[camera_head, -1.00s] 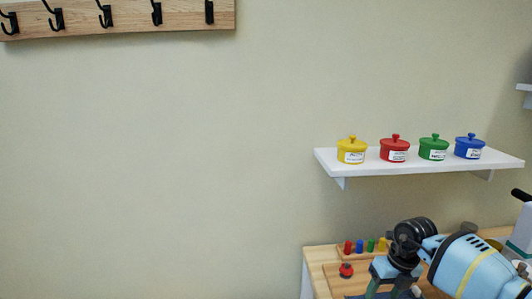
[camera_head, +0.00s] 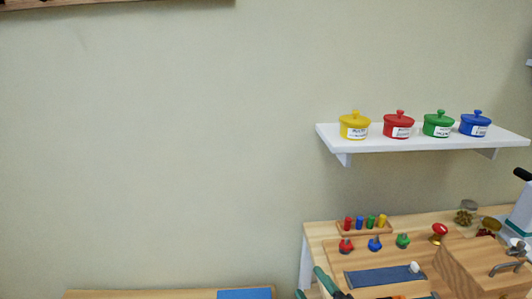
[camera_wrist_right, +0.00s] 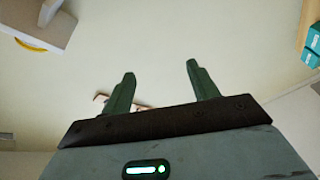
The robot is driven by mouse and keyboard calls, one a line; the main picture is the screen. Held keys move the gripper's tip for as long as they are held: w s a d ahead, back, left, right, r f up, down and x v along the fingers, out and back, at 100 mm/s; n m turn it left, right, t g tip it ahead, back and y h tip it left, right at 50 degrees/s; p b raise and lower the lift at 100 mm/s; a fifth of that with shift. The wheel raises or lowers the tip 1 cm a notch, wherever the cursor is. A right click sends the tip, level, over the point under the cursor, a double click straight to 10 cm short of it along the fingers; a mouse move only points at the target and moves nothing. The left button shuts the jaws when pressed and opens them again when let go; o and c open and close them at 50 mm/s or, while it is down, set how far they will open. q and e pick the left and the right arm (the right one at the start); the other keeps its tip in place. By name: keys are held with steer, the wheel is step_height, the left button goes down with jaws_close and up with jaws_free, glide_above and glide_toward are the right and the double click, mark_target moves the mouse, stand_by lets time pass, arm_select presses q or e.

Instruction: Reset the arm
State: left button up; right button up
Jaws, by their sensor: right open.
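My right gripper (camera_head: 314,286) shows only in part at the bottom edge of the head view, its dark green fingers by the front left of the wooden workbench (camera_head: 318,232). In the right wrist view the two fingers (camera_wrist_right: 161,72) stand well apart with nothing between them. A pale floor-like surface lies beyond them. My left gripper is in neither view.
On the bench are a peg rack (camera_head: 364,228), red, blue and green knobs (camera_head: 375,244), a blue mat (camera_head: 377,277) and jars (camera_head: 466,213). A white shelf (camera_head: 425,142) above holds coloured pots. Another wooden surface (camera_head: 140,295) shows at bottom left. The wall between is bare.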

steer(key=s+d+f+m+g+h, duration=0.75)
steer(key=s+d+f+m, duration=0.45)
steer(key=s, duration=0.4)
steer(key=s+f+m+g, duration=0.25)
steer(key=s+g, duration=0.65)
steer(key=s, duration=1.1)
steer(key=w+a+f+t+y, duration=0.2)
steer(key=w+f+t, duration=0.3)
steer(key=f+t, duration=0.3)
steer(key=shift+w+f, duration=0.35)
steer(key=shift+f, duration=0.8)
